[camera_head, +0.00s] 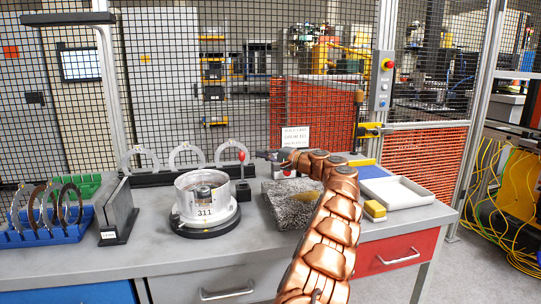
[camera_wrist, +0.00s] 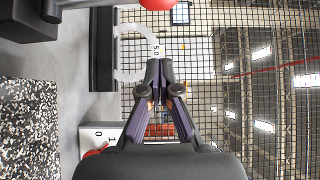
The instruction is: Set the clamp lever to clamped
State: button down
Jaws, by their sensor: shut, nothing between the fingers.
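The clamp lever has a red ball knob (camera_head: 242,157) on a thin stem that stands about upright from a black block (camera_head: 243,189). It is just right of the round metal housing marked 311 (camera_head: 205,204). In the wrist view the red knob (camera_wrist: 158,4) is cut off by the top edge, and the black block (camera_wrist: 36,18) shows at the upper left. My gripper (camera_head: 259,154) is shut and empty, at about knob height and a little right of the knob, apart from it. The fingertips meet in the wrist view (camera_wrist: 160,68). No clamp marking is readable.
A white switch box with a red part (camera_wrist: 100,135) and 0 and 1 marks stands near my gripper. A speckled block (camera_head: 285,207) lies below my arm. Ring plates (camera_head: 186,148) stand behind on a black rack, before the mesh fence. A white tray (camera_head: 397,192) is right.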

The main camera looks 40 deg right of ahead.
aim_at(242, 169)
jog(key=shift+w+a, duration=0.25)
jog(key=shift+a, duration=0.5)
jog(key=shift+w+a, duration=0.2)
jog(key=shift+a, duration=0.55)
jog(key=shift+w+a, duration=0.25)
jog(key=shift+a, duration=0.5)
jog(key=shift+s+a+f+b, duration=0.1)
jog(key=shift+s+f+b, duration=0.05)
jog(key=shift+b, duration=0.55)
